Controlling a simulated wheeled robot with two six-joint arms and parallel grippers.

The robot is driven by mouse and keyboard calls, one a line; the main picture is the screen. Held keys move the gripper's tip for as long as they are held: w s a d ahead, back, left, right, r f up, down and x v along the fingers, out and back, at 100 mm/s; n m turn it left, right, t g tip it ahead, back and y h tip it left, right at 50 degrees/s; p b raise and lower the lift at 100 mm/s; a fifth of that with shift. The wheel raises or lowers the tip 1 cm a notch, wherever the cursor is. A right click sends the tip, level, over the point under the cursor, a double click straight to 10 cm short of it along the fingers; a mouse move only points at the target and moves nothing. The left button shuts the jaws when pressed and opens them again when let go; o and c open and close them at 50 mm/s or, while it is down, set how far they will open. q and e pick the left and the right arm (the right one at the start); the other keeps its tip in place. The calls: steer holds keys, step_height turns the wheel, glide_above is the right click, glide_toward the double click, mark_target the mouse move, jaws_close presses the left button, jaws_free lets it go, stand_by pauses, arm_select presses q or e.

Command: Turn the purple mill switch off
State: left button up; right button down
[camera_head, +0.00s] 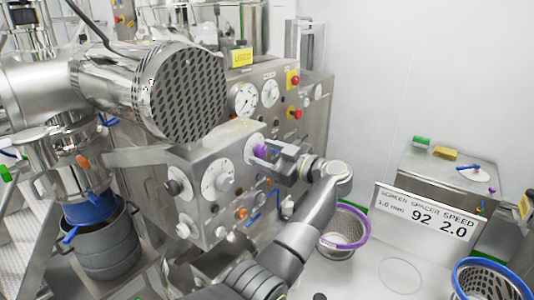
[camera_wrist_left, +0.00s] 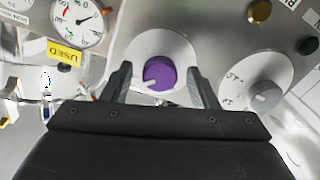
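The purple mill switch (camera_head: 260,151) is a round knob on a white dial plate, on the front of a steel control cabinet. In the left wrist view the purple switch (camera_wrist_left: 161,73) has a pale pointer mark toward its lower left. My left gripper (camera_head: 272,152) is at the switch, its fingers on either side of it. In the left wrist view the two fingers of the left gripper (camera_wrist_left: 157,80) are apart, with gaps showing between them and the knob. The dial's lower part is partly hidden by the gripper. My right gripper is not in view.
A white dial with a grey knob (camera_wrist_left: 266,96) is close right of the switch in the wrist view. Gauges (camera_head: 244,99) and red buttons (camera_head: 293,79) are above. A perforated steel cylinder (camera_head: 190,90) stands out at upper left. A purple-rimmed basket (camera_head: 344,243) is below right.

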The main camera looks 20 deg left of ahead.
arm_select(q)
steer(key=c, duration=0.9)
steer(key=shift+n, duration=0.3)
steer(key=n+b, duration=0.2)
steer(key=n, duration=0.1)
steer(key=shift+f+n+b, duration=0.1)
steer(key=shift+n+b, duration=0.25)
steer(key=shift+n, duration=0.05)
steer(key=n+b, duration=0.2)
steer(key=n, duration=0.2)
steer(key=shift+n+b, duration=0.3)
steer(key=shift+b, duration=0.1)
steer(key=n+b, duration=0.3)
steer(key=n, duration=0.2)
steer(key=shift+n+b, duration=1.15)
steer(key=shift+n, duration=0.75)
